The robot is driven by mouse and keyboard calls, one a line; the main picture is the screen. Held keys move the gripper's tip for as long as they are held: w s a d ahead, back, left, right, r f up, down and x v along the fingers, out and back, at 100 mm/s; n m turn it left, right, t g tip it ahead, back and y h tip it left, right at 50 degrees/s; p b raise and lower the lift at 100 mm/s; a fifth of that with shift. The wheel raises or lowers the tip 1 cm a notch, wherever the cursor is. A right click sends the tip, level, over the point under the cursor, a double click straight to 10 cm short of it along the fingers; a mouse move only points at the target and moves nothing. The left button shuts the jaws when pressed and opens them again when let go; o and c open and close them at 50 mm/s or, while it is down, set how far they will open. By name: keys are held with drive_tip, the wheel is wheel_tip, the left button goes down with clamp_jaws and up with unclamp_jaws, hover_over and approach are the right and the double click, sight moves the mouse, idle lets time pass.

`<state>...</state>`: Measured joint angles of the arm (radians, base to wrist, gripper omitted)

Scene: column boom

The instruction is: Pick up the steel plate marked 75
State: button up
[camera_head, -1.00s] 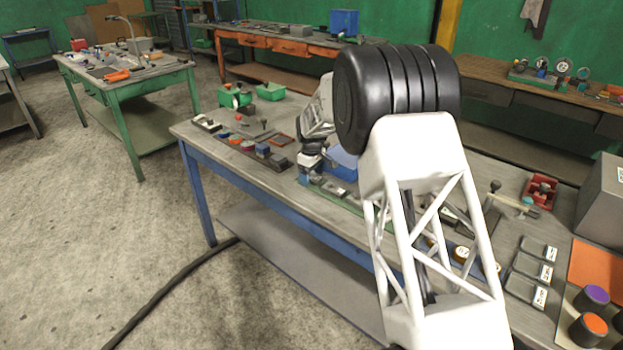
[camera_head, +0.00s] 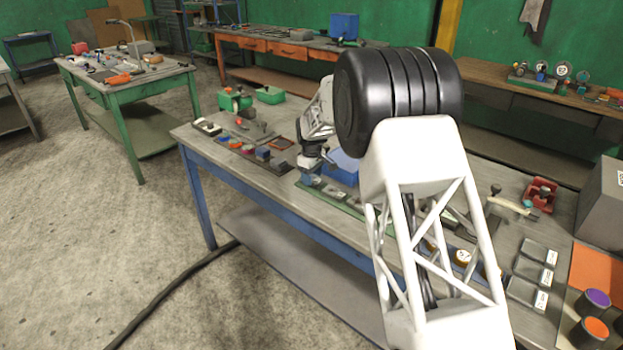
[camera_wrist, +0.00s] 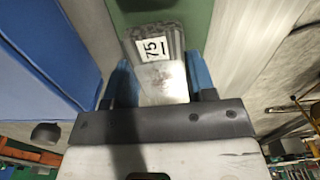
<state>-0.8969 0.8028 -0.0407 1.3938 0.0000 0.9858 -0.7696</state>
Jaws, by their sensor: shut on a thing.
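The steel plate marked 75 (camera_wrist: 163,75) is between the two blue fingers of my gripper (camera_wrist: 160,78) in the wrist view. Its white label faces the camera, and the fingers press on both sides. In the head view, my gripper (camera_head: 311,178) is small, over the left part of a green strip (camera_head: 345,207) near the front edge of the blue-legged table. The held plate cannot be made out there. I cannot tell whether it touches the strip.
A blue box (camera_head: 343,168) stands close behind my gripper; its wall fills the left of the wrist view (camera_wrist: 45,45). A dark tray of small parts (camera_head: 252,158) lies to the left. Several labelled dark plates (camera_head: 527,291) lie at right, near a grey box (camera_head: 603,205).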

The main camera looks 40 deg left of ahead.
wheel_tip(320, 180, up, 3)
drive_tip(key=shift+f, duration=0.15)
drive_tip(key=shift+s+d+r, duration=0.1)
drive_tip(key=shift+d+r, duration=0.05)
drive_tip(key=shift+r, duration=0.05)
drive_tip(key=s+d, duration=0.3)
drive_tip(key=d, duration=0.1)
drive_tip(key=s+d+r, duration=0.1)
drive_tip(key=s+d, duration=0.2)
drive_tip(key=d, duration=0.1)
drive_tip(key=s+d, duration=0.4)
drive_tip(key=shift+r, duration=0.15)
drive_tip(key=shift+w+d, duration=0.15)
idle(0.6)
